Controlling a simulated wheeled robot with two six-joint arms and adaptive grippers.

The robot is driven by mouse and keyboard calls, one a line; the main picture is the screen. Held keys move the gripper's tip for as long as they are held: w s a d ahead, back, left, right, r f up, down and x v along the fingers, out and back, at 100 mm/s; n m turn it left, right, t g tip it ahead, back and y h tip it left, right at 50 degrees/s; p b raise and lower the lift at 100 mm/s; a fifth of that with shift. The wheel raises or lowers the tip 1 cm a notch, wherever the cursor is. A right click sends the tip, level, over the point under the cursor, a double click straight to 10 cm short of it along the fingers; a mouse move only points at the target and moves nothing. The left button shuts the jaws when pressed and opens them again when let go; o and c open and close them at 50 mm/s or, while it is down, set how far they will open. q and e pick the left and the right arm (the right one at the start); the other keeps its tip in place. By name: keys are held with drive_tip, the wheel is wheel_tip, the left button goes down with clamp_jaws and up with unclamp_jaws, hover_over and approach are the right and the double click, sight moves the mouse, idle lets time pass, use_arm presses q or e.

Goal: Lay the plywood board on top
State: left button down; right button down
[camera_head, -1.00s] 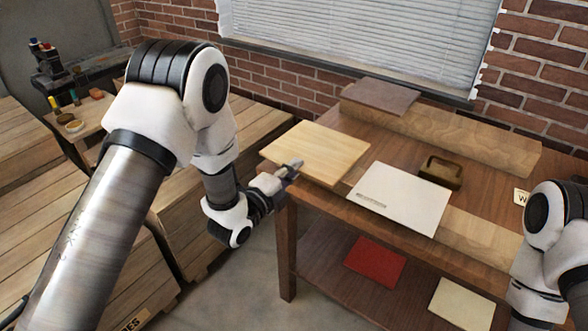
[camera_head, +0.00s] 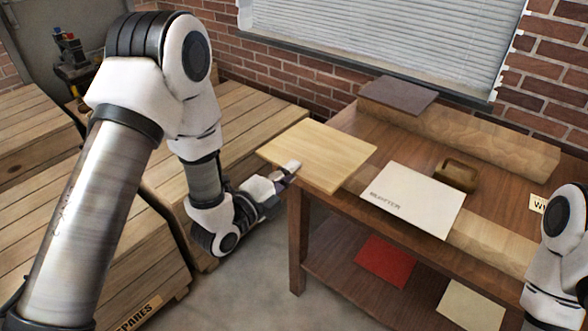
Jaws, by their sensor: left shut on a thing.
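The pale plywood board (camera_head: 325,148) is at the left end of the brown workbench (camera_head: 411,155), overhanging its edge. My left gripper (camera_head: 289,172) is shut on the board's near left edge. The board looks roughly level; I cannot tell whether it still touches the bench top.
A brown block with a handle (camera_head: 456,173) sits behind the white sheet. A long wooden beam (camera_head: 480,140) runs along the back, with a dark plate (camera_head: 398,95) at its left end. A red sheet (camera_head: 386,260) and a cream sheet (camera_head: 470,303) lie on the lower shelf.

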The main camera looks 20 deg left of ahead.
use_arm(q)
drive_tip(key=p+v, duration=0.8)
drive_tip(key=v, duration=0.7)
drive_tip(key=shift+p, duration=0.4)
drive_tip(key=shift+w, duration=0.1)
